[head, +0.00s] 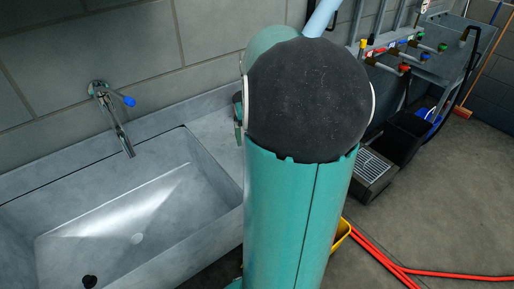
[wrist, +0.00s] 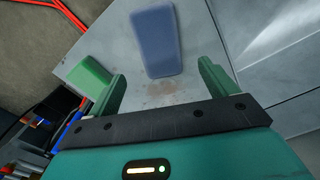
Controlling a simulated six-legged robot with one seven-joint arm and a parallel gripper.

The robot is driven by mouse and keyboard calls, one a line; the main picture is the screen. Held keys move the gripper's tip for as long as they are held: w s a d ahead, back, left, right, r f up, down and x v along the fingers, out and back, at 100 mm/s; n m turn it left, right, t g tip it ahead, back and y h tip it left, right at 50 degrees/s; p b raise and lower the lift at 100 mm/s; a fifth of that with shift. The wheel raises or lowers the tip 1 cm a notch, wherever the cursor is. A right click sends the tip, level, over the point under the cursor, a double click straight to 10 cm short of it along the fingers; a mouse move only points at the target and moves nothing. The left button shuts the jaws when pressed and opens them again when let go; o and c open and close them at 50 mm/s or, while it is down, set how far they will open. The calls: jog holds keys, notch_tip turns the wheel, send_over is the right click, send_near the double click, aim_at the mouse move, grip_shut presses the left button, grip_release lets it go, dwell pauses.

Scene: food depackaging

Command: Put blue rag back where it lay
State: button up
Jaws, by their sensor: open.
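The blue rag (wrist: 157,40) shows in the wrist view as a flat, rounded blue rectangle, apparently lying on the grey counter top (wrist: 108,45). My gripper (wrist: 161,72) is open, with its two green fingers wide apart. The rag's near end is between or just beyond the fingertips, and neither finger appears to touch it. There is nothing clasped in the jaws. In the head view my arm hides the rag and most of the gripper's surroundings.
A green block (wrist: 90,76) lies left of my left finger in the wrist view. A brownish stain marks the counter between the fingers. In the head view, a grey sink (head: 130,215) with a tap (head: 115,115) is at left, and red hoses (head: 390,262) lie on the floor at right.

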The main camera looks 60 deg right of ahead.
jog(key=shift+r, duration=2)
